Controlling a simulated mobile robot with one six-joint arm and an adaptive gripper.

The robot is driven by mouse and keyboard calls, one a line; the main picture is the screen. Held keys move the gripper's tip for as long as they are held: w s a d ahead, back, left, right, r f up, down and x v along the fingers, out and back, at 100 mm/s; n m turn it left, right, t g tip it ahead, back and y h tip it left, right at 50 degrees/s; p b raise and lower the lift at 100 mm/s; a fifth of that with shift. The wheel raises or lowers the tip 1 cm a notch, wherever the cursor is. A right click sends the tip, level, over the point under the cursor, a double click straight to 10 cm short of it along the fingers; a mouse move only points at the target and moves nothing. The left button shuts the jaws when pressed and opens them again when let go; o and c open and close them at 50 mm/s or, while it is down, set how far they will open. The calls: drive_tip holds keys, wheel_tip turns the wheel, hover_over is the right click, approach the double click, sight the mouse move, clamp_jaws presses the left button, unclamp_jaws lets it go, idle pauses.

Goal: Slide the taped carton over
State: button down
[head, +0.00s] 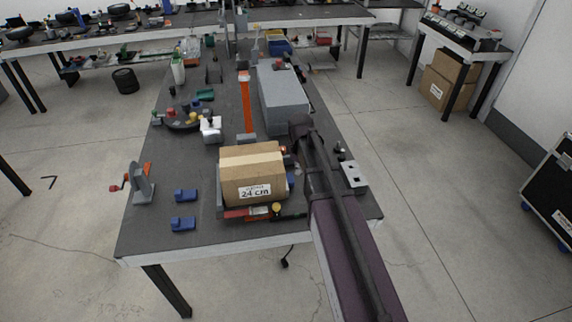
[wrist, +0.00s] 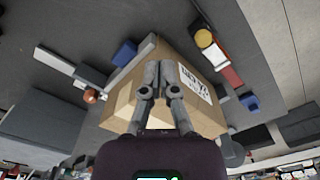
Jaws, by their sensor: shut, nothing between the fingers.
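The taped carton (head: 252,176) is a brown cardboard box with a lighter tape strip and a white "24 cm" label. It sits near the front of the dark workbench (head: 160,240) in the head view. In the head view my arm comes in from the lower right, and the fingertips are hidden or too small to make out.
A grey box (head: 284,98) stands behind the carton. Two blue blocks (head: 184,209) and a grey vise-like tool (head: 142,184) are to its left. A red and grey item (head: 247,212) lies along its front. A metal plate (head: 353,174) lies right of my arm. The bench's front left is mostly clear.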

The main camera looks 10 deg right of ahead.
sight(282, 164)
drive_tip(key=w+d+n, duration=0.2)
drive_tip(key=w+n, duration=0.6)
drive_tip(key=w, duration=0.5)
drive_tip(key=shift+w+n, duration=0.3)
drive_tip(key=shift+w, duration=0.1)
drive_tip(key=shift+f, duration=0.2)
drive_tip(key=shift+a+f+b, duration=0.7)
drive_tip(key=shift+f+b, duration=0.9)
drive_tip(key=shift+b, duration=0.05)
drive_tip(key=shift+a+f+b, duration=0.65)
drive_tip(key=shift+f+b, duration=0.95)
drive_tip(key=shift+b, duration=0.1)
drive_tip(key=shift+a+f+b, duration=0.7)
drive_tip(key=shift+f+b, duration=0.9)
drive_tip(key=shift+b, duration=0.05)
drive_tip(key=shift+a, duration=0.7)
